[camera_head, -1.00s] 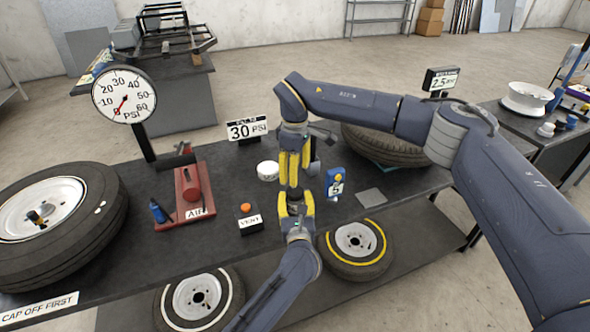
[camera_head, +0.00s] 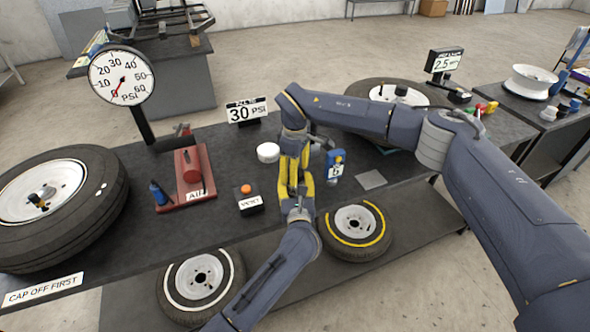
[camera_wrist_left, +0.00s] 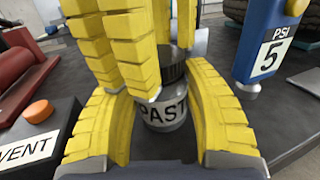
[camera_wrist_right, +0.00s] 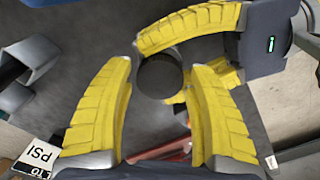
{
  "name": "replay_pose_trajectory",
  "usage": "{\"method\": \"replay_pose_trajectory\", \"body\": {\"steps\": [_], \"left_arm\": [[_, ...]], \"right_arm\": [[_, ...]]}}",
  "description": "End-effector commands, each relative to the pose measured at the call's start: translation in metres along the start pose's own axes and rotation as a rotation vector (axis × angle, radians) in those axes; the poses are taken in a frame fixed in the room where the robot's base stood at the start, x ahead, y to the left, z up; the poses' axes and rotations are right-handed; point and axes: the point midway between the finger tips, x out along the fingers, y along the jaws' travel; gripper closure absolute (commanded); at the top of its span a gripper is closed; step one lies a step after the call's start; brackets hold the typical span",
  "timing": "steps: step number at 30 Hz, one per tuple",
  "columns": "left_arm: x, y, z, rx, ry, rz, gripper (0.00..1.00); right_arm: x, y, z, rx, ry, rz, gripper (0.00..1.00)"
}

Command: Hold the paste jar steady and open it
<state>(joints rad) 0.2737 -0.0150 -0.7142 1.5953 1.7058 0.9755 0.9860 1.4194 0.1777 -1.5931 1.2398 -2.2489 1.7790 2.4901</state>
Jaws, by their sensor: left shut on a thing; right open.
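The paste jar (camera_wrist_left: 163,116) stands upright on the dark bench, its label partly readable as "PAST". My left gripper (camera_wrist_left: 163,88) is shut on the jar, one finger on each side of it. The jar's dark round lid (camera_wrist_right: 160,76) shows from above in the right wrist view. My right gripper (camera_wrist_right: 156,66) is open and points down above the jar, its fingers on either side of the lid; whether they touch it I cannot tell. In the head view the yellow fingers of my left gripper (camera_head: 298,195) and right gripper (camera_head: 293,165) overlap and hide the jar.
The VENT box (camera_head: 249,202) is left of the jar and the blue PSI gauge (camera_head: 335,166) is close on its right. A white round container (camera_head: 268,152) stands behind. The red air unit (camera_head: 188,172) and a large tyre (camera_head: 95,215) are farther left.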

Motion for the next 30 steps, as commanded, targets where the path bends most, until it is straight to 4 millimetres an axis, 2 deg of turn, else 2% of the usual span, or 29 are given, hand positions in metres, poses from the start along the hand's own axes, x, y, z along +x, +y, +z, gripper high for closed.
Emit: {"method": "replay_pose_trajectory", "body": {"steps": [3, 17, 23, 30], "left_arm": [[0.0, 0.0001, -0.0004, 0.0, 0.001, 0.0, 1.0], [0.0, 0.0001, -0.0004, 0.0, 0.001, 0.0, 1.0], [0.0, 0.0001, -0.0004, 0.0, 0.001, 0.0, 1.0], [-0.0001, 0.0001, -0.0004, 0.0, 0.001, 0.0, 1.0]], "right_arm": [[0.0, -0.0001, 0.0, 0.0, 0.0, 0.0, 0.42], [-0.0001, 0.0, 0.0001, 0.0, 0.0, 0.0, 0.95], [-0.0005, 0.0002, 0.0001, -0.082, -0.001, 0.001, 0.97], [-0.0008, 0.0006, 0.0, -0.467, -0.001, 0.002, 0.98]]}}
